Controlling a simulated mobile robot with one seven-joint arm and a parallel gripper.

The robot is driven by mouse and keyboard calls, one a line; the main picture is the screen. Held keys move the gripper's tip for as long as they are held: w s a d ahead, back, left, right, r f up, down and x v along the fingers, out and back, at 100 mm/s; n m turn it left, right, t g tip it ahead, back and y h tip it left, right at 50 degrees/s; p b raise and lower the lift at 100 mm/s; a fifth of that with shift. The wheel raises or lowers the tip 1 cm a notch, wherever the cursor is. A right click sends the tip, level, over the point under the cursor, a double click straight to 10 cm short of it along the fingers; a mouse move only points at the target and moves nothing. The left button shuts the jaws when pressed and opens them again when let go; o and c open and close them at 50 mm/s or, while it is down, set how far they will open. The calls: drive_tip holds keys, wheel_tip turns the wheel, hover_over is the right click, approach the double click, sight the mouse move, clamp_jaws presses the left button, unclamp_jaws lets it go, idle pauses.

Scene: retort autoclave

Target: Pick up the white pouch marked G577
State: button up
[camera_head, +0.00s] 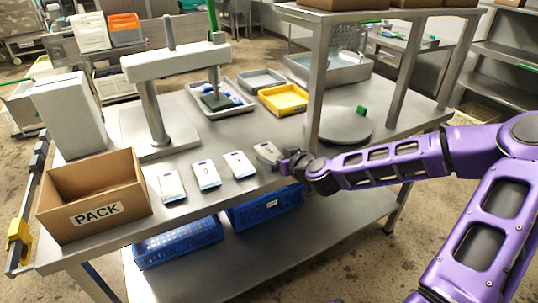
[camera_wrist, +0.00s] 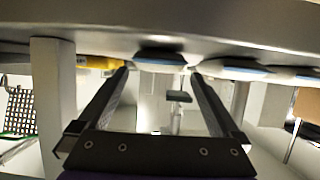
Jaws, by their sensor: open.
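Several white pouches with blue ends lie in a row on the steel table; their marks are too small to read, so I cannot tell which is G577. Three of them, the left pouch (camera_head: 172,187), the second pouch (camera_head: 206,175) and the third pouch (camera_head: 239,165), lie clear of my arm. The rightmost pouch (camera_head: 267,152) lies right by my gripper (camera_head: 284,162), partly hidden by it. In the wrist view my gripper (camera_wrist: 159,72) is open, and a pouch (camera_wrist: 160,57) shows between and beyond the fingertips. I cannot tell whether the fingers touch it.
A cardboard box marked PACK (camera_head: 95,198) stands at the table's left end, by a grey press-like stand (camera_head: 155,110). Behind are a grey tray with blue items (camera_head: 237,111) and a yellow tray (camera_head: 283,99). A shelf post (camera_head: 318,85) rises near my gripper. Blue crates (camera_head: 180,243) sit below.

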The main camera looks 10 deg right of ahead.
sight(271, 152)
drive_tip(key=x, duration=0.4)
drive_tip(key=shift+w+f, duration=0.1)
drive_tip(key=shift+w, duration=0.3)
drive_tip(key=c, duration=1.4)
drive_tip(key=shift+o, duration=0.2)
